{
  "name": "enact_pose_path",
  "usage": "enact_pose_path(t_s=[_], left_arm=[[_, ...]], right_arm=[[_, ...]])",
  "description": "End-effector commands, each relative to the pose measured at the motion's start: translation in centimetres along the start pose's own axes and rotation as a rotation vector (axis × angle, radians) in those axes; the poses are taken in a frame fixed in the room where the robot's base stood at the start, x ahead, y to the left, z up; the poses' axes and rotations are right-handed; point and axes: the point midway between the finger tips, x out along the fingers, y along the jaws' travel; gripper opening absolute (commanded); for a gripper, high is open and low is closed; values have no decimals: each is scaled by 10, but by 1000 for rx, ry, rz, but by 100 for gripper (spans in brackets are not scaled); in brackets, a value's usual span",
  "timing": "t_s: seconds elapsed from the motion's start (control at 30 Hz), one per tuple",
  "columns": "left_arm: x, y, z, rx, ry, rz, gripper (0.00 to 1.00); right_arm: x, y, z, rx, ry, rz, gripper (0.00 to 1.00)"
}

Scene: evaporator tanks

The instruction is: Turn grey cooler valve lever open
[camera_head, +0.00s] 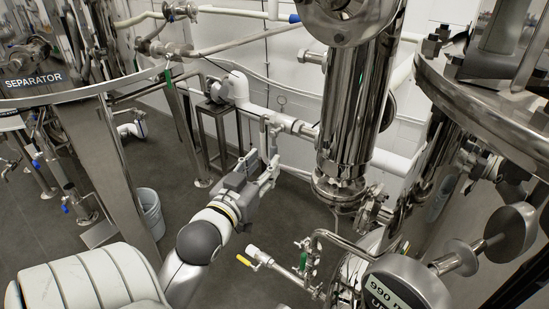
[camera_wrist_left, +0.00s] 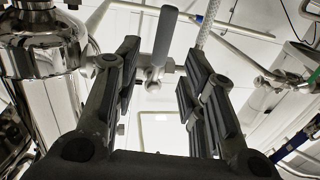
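A grey valve lever (camera_wrist_left: 165,38) shows upright between the two fingers of my left gripper (camera_wrist_left: 160,75) in the left wrist view. Its round metal valve stem (camera_wrist_left: 153,77) sits just below it. The fingers stand apart on either side, with gaps to the lever, and are not closed on it. In the head view my left gripper (camera_head: 262,168) reaches up to the white pipe (camera_head: 270,118) left of the steel column; the lever is hard to separate from the fingers there. My right gripper is in neither view.
A shiny steel column (camera_head: 352,105) stands right of the gripper. Below are a yellow-handled valve (camera_head: 244,261) and a green-handled valve (camera_head: 303,258). A steel tank (camera_head: 500,110) is at right, the separator (camera_head: 35,85) at left. A grey bucket (camera_head: 149,212) stands on the floor.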

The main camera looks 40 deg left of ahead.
Motion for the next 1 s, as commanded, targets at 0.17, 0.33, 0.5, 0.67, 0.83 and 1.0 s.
enact_pose_path(t_s=[0.17, 0.33, 0.5, 0.67, 0.83, 1.0], left_arm=[[22, -1, -4, 0, 1, -2, 38], [46, -1, -3, -1, 0, -2, 38], [61, 0, -2, -1, -1, -2, 38], [66, 0, -1, 0, 0, -2, 38], [66, 0, 0, 0, 0, -2, 38], [66, 0, 0, 0, 0, -2, 24]], right_arm=[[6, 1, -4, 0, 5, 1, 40], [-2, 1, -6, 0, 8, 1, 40], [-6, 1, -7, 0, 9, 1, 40], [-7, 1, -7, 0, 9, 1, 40], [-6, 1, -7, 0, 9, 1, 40], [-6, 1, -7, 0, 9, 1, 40]])
